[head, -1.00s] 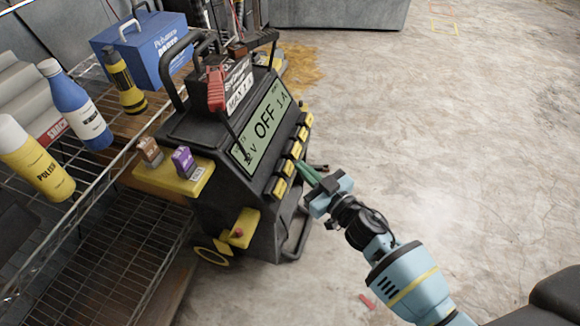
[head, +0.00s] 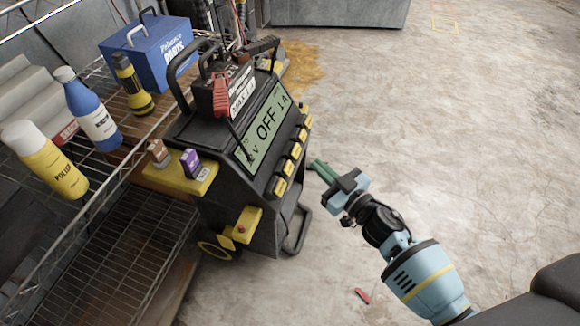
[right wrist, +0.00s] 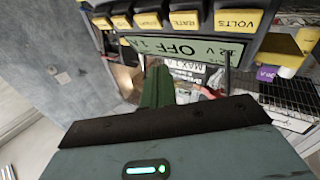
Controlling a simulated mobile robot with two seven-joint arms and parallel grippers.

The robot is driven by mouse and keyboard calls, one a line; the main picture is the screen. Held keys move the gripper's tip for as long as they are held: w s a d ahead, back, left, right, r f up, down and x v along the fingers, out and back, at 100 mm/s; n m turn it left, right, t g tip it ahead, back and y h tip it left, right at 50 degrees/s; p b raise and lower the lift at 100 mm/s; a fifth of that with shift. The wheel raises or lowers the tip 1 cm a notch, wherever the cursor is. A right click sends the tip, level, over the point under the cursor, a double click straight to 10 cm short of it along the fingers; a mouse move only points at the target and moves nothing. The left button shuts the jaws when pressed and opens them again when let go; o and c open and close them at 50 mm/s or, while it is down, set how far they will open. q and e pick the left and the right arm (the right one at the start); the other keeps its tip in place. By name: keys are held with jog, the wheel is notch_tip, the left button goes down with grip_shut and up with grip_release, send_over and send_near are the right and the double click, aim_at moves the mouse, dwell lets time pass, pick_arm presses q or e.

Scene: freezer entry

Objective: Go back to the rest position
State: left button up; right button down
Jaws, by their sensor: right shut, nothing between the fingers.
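My right gripper (head: 319,167) is shut and empty. In the head view it hangs in the air to the right of a black machine (head: 225,165), apart from its row of yellow buttons (head: 290,160). The machine's green screen (head: 266,129) reads OFF. In the right wrist view the green fingers (right wrist: 157,85) are together and point toward the machine's front, where the OFF screen (right wrist: 180,47) and yellow buttons (right wrist: 185,21) show. My left gripper is in neither view.
A wire rack on the left bears a yellow bottle (head: 45,160), a blue bottle (head: 88,112), a flashlight (head: 132,86) and a blue box (head: 155,50). A red object (head: 362,296) lies on the floor. The concrete floor (head: 460,130) at the right is open.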

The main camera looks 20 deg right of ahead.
dwell(0.5)
